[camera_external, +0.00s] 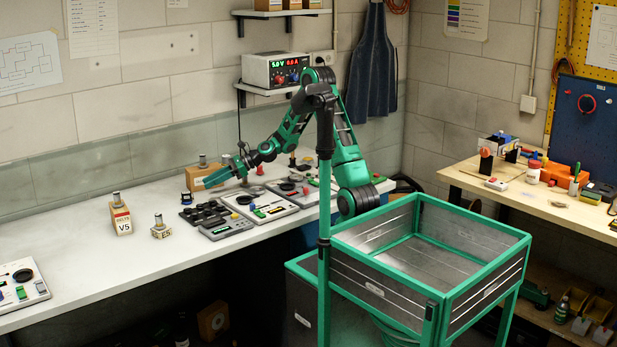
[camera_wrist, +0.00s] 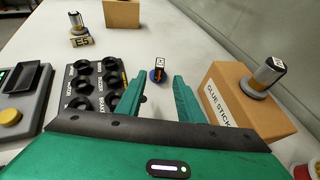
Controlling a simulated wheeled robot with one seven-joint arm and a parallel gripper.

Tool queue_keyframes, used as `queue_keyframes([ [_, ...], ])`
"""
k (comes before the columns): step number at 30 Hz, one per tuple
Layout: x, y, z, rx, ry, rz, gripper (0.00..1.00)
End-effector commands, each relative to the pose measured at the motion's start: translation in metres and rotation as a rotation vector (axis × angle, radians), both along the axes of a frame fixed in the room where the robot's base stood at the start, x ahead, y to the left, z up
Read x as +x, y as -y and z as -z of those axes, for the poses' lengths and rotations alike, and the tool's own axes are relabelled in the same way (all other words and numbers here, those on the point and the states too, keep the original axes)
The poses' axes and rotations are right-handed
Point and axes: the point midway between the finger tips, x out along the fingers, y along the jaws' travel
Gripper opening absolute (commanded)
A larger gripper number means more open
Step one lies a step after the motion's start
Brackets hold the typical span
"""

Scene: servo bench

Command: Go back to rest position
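My gripper (camera_external: 217,173) is at the end of my green arm, stretched out to the left over the white bench (camera_external: 110,258). In the wrist view my gripper (camera_wrist: 160,82) has its two green fingers apart, with nothing held between them. A small blue and black item with a white label (camera_wrist: 157,70) lies on the bench just beyond the fingertips. A cardboard box marked "GLUE STICK" (camera_wrist: 238,105) stands close to the right finger, with a metal-topped cylinder (camera_wrist: 265,75) on it. A black panel of round holders (camera_wrist: 93,88) lies to the left of the fingers.
A box marked "V5" (camera_external: 121,219) and a block marked "E5" (camera_external: 160,230) stand on the bench's left part. A power supply (camera_external: 287,71) sits on a wall shelf behind my arm. A green-framed metal bin (camera_external: 488,295) and a wooden bench (camera_external: 548,204) stand to the right.

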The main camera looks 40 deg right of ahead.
Motion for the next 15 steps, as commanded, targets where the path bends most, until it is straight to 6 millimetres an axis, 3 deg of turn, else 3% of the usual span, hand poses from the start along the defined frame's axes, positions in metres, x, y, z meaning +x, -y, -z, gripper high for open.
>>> queue_keyframes([
  [15,-0.0041,0.0073,-0.0034,-0.019,0.017,-0.008,0.34],
])
